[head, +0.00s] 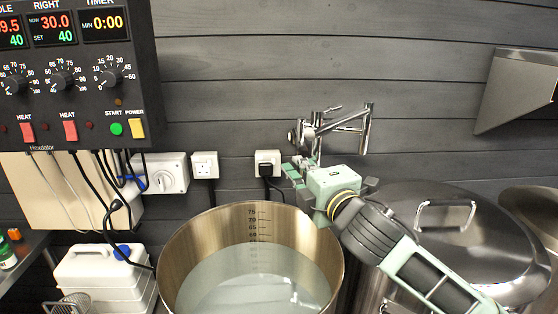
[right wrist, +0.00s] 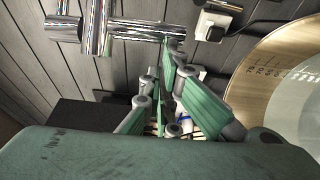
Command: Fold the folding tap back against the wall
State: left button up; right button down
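The chrome folding tap (head: 340,122) is mounted on the dark plank wall above the pots, with its jointed arm reaching to the right and a vertical piece at its right end. In the right wrist view its shiny pipes (right wrist: 95,32) cross the top left. My right gripper (head: 293,174) is just below the tap's left part in the head view. In the right wrist view its green fingers (right wrist: 173,62) reach up to the end of a horizontal pipe. The fingers lie close together there; whether they touch the pipe or hold it is unclear. My left gripper is out of view.
An open steel pot (head: 172,245) with water stands below the tap. A lidded steel pot (head: 500,235) is at right, partly behind my right arm. A wall socket with a black plug (head: 267,168) is left of the gripper. A control panel (head: 80,85) hangs at upper left.

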jog(key=d+p, duration=0.1)
jog(key=d, duration=0.9)
jog(key=shift+w+d, duration=0.3)
jog(key=shift+w, duration=0.05)
jog(key=shift+w+a+p, duration=0.1)
jog(key=shift+p, duration=0.25)
